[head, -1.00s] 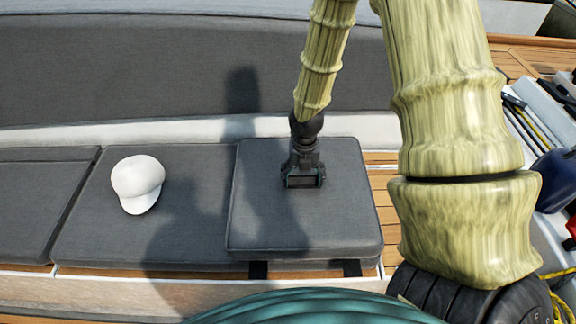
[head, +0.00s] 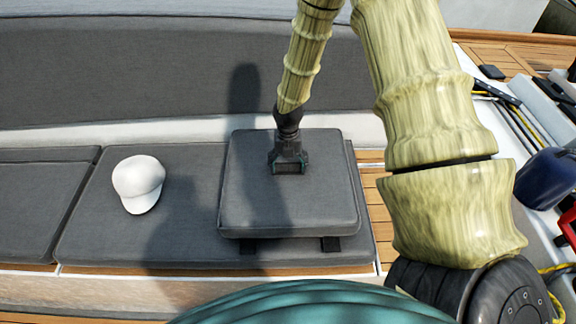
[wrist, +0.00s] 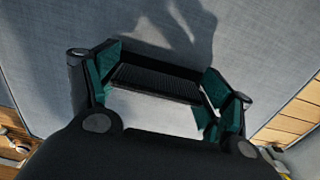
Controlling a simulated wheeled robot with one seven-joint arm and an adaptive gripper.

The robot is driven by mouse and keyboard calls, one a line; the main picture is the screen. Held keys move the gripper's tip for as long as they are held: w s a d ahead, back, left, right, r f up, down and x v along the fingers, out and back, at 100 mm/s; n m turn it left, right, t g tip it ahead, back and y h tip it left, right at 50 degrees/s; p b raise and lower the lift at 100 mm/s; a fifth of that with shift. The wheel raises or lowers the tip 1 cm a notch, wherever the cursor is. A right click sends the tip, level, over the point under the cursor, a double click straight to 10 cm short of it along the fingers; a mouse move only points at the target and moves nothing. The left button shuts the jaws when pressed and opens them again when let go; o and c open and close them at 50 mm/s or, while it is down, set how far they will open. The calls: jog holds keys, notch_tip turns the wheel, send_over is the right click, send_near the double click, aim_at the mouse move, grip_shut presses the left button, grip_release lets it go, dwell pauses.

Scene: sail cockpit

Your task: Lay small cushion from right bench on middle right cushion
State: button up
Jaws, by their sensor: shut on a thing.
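The small grey square cushion (head: 290,215) is over the right part of the middle right cushion (head: 130,238) in the head view. It looks about level, with two black straps below its front edge. I cannot tell whether it touches the cushion under it. My gripper (head: 289,168) points down at the small cushion's top, near its middle and towards the back, and is shut on it. In the wrist view my gripper (wrist: 160,85) has its teal fingers at a dark ribbed strip against the small cushion's grey cloth (wrist: 255,45). The exact grip is partly hidden.
A white cap (head: 138,183) lies on the middle right cushion, left of the small cushion. The grey backrest (head: 130,75) stands behind. Another seat cushion (head: 35,210) is at the left. Wooden slats (head: 385,225) show at the right, with gear beyond.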

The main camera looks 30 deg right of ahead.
jog(key=shift+f, duration=0.6)
jog(key=o, duration=2)
jog(key=shift+f, duration=0.1)
jog(key=shift+o, duration=0.2)
jog(key=shift+r+b, duration=0.9)
jog(key=shift+r, duration=5.2)
jog(key=shift+r, duration=0.1)
